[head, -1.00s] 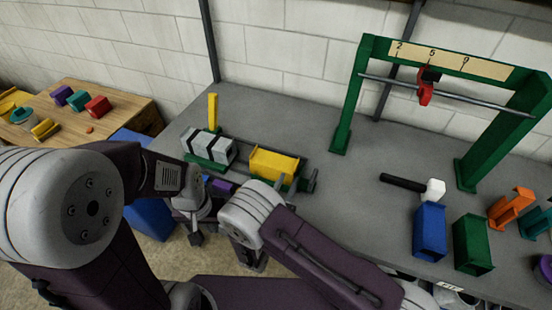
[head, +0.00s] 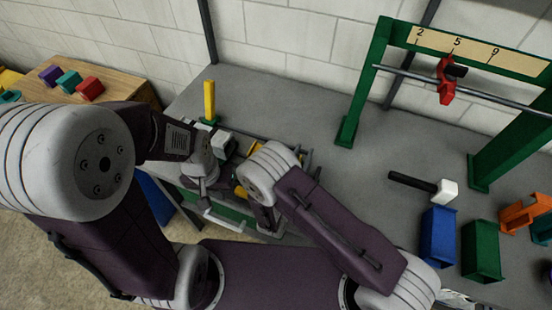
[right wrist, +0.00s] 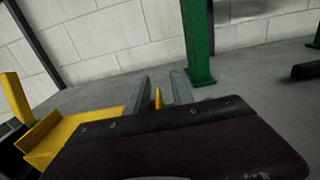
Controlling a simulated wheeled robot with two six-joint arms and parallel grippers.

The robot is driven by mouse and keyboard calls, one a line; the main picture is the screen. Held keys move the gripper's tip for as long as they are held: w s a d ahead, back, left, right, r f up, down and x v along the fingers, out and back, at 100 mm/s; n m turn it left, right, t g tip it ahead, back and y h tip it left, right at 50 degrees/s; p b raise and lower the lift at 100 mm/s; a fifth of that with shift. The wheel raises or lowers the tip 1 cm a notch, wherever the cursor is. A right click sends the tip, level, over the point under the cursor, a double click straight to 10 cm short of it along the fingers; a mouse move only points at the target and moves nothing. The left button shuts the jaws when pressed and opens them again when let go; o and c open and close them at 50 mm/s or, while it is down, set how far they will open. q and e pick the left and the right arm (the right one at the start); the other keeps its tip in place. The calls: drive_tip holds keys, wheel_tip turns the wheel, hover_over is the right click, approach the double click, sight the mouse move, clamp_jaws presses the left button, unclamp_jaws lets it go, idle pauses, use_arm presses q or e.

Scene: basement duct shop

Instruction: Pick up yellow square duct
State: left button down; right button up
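The yellow square duct (head: 256,147) is mostly hidden behind my right arm in the head view. In the right wrist view the yellow duct (right wrist: 70,130) shows at the left, low behind the gripper body. My right gripper (right wrist: 159,92) has its two grey fingers apart, with a thin yellow edge standing between them. Space shows on both sides of that edge. In the head view the right fingertips (head: 303,158) stick out just past my right arm. My left gripper (head: 203,190) hangs by the bench's left front, its fingers unclear.
A grey block with dark bands (head: 224,143) and a yellow upright post (head: 210,100) stand near the duct. A green frame (head: 360,80), a hammer (head: 425,184), a blue duct (head: 438,235) and a green duct (head: 482,250) are to the right. The bench middle (head: 320,115) is clear.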

drive_tip(key=shift+s+r, duration=0.2)
drive_tip(key=shift+s, duration=0.25)
clamp_jaws()
drive_tip(key=shift+w+d+f, duration=0.15)
drive_tip(key=shift+w+f, duration=0.1)
drive_tip(key=shift+w, duration=0.2)
drive_tip(key=shift+s, duration=0.1)
